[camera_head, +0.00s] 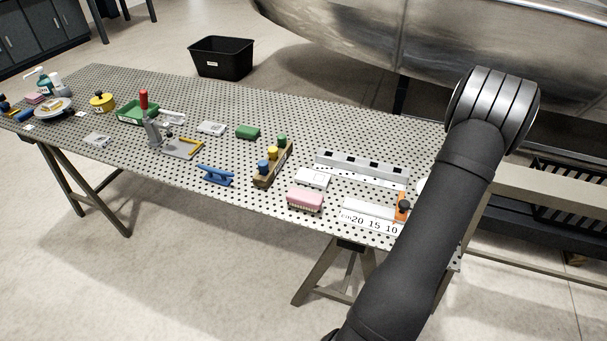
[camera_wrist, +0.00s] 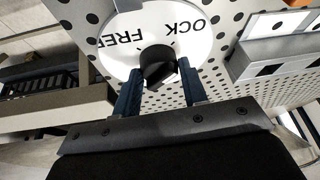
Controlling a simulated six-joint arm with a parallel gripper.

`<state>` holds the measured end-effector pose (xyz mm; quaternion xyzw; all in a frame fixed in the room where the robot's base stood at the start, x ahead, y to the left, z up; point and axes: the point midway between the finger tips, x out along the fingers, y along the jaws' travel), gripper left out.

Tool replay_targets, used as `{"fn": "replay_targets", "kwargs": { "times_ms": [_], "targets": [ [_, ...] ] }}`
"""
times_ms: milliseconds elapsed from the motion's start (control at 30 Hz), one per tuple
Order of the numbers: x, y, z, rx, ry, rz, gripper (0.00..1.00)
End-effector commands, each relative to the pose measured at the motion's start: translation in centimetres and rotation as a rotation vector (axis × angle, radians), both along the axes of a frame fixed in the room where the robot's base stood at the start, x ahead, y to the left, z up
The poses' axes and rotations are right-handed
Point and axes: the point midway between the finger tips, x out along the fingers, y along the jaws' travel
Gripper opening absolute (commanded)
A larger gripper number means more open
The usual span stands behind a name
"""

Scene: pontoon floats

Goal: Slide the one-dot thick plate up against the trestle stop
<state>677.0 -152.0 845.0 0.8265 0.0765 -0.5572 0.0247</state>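Several small pale plates lie on the perforated table: one near the grey rail (camera_head: 312,178), one in the middle (camera_head: 211,128) and one at the left (camera_head: 97,140). Their dots are too small to count, so I cannot tell which is the one-dot thick plate. The long grey rail (camera_head: 362,167) with dark squares lies at the right; I cannot tell whether it is the trestle stop. In the wrist view my gripper (camera_wrist: 160,68) has its fingers apart on either side of a black knob (camera_wrist: 157,62) on a white LOCK/FREE disc (camera_wrist: 118,62). My arm hides the gripper in the head view.
Near the rail are a pink-topped brush (camera_head: 305,199), a white number scale (camera_head: 369,221), and a wooden block with coloured pegs (camera_head: 272,164). A blue cleat (camera_head: 214,175), a green block (camera_head: 247,132) and a grey fixture with a red handle (camera_head: 153,132) stand further left.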

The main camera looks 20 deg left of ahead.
Motion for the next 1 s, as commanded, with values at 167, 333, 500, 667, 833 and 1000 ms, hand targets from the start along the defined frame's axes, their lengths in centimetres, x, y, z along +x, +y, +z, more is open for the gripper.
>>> {"fn": "replay_targets", "kwargs": {
  "times_ms": [167,333,500,667,833,1000],
  "targets": [
    [-0.4,0.9,2.3,0.102,0.024,-0.163,0.04],
    [-0.6,2.4,3.9,0.185,0.056,-0.282,0.0],
    [0.2,8.8,4.3,0.138,0.063,-0.044,0.0],
    [0.4,17.2,5.1,0.089,0.064,0.25,0.0],
    [-1.3,28.8,6.3,0.024,0.055,0.671,0.0],
    [-4.7,39.0,7.5,-0.031,0.032,1.067,0.0]
  ]
}}
